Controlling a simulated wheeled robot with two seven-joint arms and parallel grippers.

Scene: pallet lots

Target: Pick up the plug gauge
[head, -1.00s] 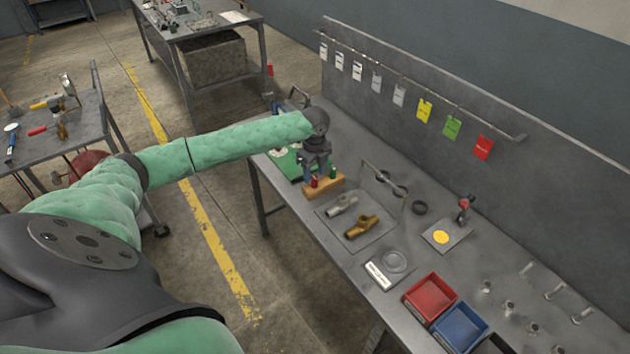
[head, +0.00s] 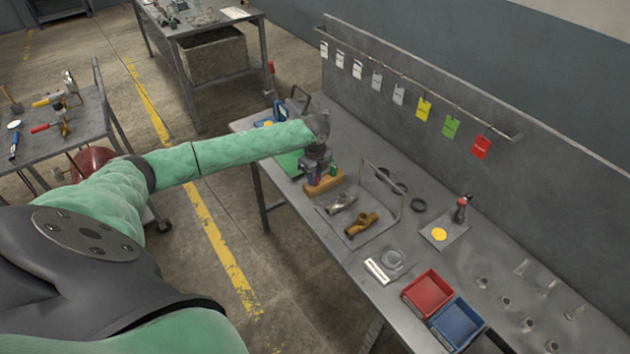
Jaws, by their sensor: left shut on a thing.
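The plug gauge (head: 311,181), with a red end and a green end (head: 333,171), is at the wooden block (head: 325,187) on the long grey bench. My left gripper (head: 319,176) points down over the block and is shut on the plug gauge between its coloured ends. The fingers hide the middle of the gauge. I cannot tell whether the gauge still touches the block. My right gripper is out of view.
A tray (head: 343,229) with two metal fittings and a wire handle lies just in front of the block. A green mat (head: 289,162) is behind it. Red (head: 428,291) and blue (head: 457,324) bins stand nearer. A wall panel with hanging tags (head: 424,108) borders the bench.

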